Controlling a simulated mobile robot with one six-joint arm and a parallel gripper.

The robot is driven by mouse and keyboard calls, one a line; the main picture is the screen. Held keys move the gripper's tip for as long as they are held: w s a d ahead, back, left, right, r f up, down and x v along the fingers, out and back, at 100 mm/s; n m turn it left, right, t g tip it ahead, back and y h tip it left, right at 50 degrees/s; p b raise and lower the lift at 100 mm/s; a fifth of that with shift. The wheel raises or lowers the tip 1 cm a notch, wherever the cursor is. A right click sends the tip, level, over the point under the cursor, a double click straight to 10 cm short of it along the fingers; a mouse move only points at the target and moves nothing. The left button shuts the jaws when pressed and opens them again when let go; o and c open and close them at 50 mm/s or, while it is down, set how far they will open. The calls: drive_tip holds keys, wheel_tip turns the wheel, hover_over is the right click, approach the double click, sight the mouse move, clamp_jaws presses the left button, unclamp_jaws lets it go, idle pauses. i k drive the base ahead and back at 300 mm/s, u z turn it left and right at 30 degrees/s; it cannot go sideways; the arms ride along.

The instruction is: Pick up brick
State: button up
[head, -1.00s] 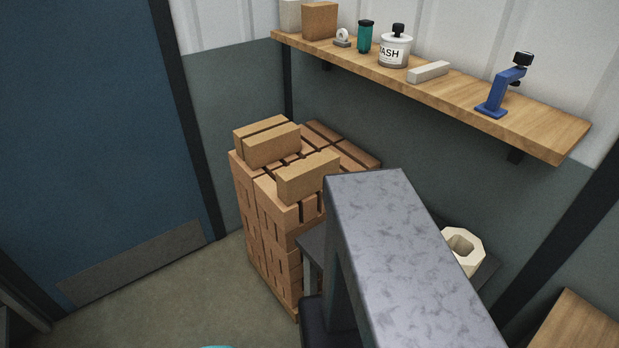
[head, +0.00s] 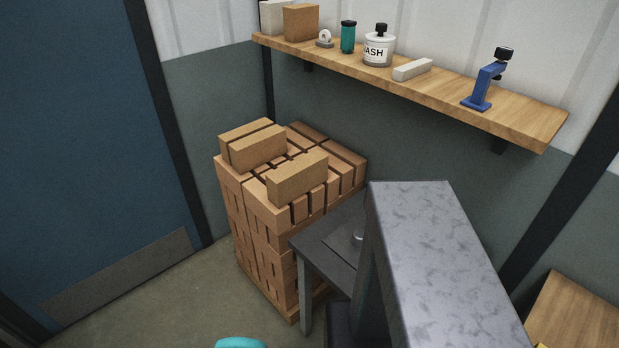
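A tall stack of tan-orange bricks (head: 262,232) stands on the floor against the back wall. Three loose bricks lie on its top: one at the back left (head: 245,131), one just in front of it (head: 258,148), and one nearer the right (head: 297,178). The two left ones lie close side by side. My gripper is not visible in the head view. A teal rounded thing (head: 240,343) just enters the bottom edge; I cannot tell what it is.
A dark table (head: 325,240) stands right of the stack, partly hidden by a large grey mottled block (head: 425,250). A wooden shelf (head: 530,115) above holds a wash jar (head: 379,50), a blue stand (head: 484,85) and other items. Floor (head: 185,305) is open at left.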

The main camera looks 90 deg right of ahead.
sight(285, 184)
drive_tip(key=z, duration=0.75)
drive_tip(key=i, duration=0.6)
drive_tip(key=k, duration=0.6)
drive_tip(key=u, duration=0.05)
